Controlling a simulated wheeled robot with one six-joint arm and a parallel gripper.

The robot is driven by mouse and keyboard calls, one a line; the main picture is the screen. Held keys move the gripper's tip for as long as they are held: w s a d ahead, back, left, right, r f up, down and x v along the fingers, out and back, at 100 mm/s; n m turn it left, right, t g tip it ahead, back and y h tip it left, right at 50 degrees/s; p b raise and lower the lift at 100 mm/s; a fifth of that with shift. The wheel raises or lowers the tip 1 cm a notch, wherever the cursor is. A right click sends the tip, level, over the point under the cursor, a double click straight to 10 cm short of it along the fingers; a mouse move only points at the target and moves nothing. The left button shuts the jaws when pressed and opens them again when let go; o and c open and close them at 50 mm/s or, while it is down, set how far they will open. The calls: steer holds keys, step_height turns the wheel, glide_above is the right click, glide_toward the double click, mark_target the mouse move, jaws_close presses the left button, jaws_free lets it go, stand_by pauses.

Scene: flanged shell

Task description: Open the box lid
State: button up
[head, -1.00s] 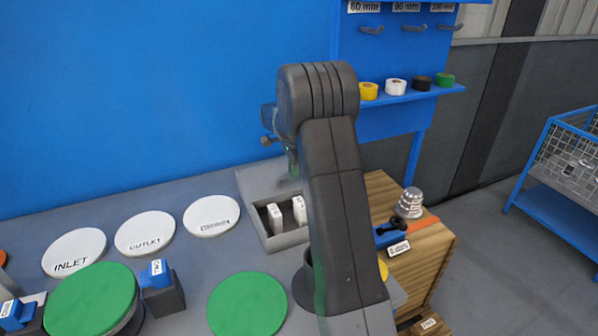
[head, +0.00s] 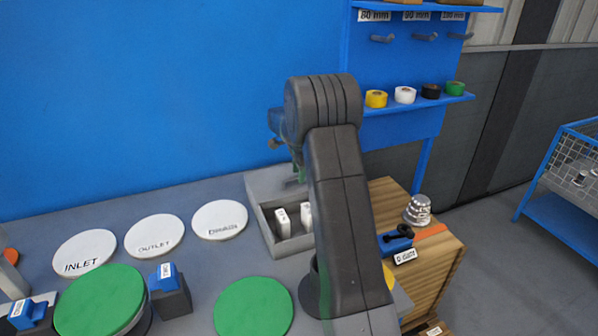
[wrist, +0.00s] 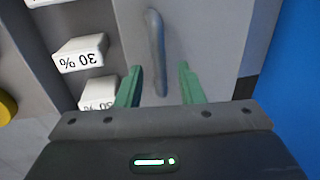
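The box (head: 264,222) is a grey open tray-like case at the back of the bench, with white blocks inside. A flat grey lid panel (head: 262,182) lies at its back side; in the wrist view this panel (wrist: 215,35) carries a grey bar handle (wrist: 155,45). My gripper (wrist: 160,68) has two green fingers, open and apart. The near end of the handle shows between them; neither finger is visibly touching it, and the depth between them is unclear. In the head view my arm hides most of the gripper and the box's right side.
White discs (head: 220,220) and green discs (head: 253,308) lie on the bench. A blue wall stands behind. A wooden cabinet (head: 440,275) and tape shelf (head: 415,101) are at right.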

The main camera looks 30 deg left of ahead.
step_height(320, 180, up, 14)
steer(key=s+d+b, duration=0.1)
steer(key=d, duration=0.1)
steer(key=shift+s+f, duration=0.2)
steer(key=shift+s, duration=0.2)
steer(key=f, duration=0.4)
steer(key=w+a+f, duration=0.1)
steer(key=f, duration=0.4)
steer(key=a+f+p, duration=0.1)
steer(key=f, duration=0.3)
steer(key=shift+w+f, duration=0.25)
steer(key=shift+w, duration=0.1)
steer(key=shift+s+d+f, duration=0.1)
steer(key=shift+d, duration=0.05)
steer(key=shift+s, duration=0.1)
steer(key=shift+d, duration=0.1)
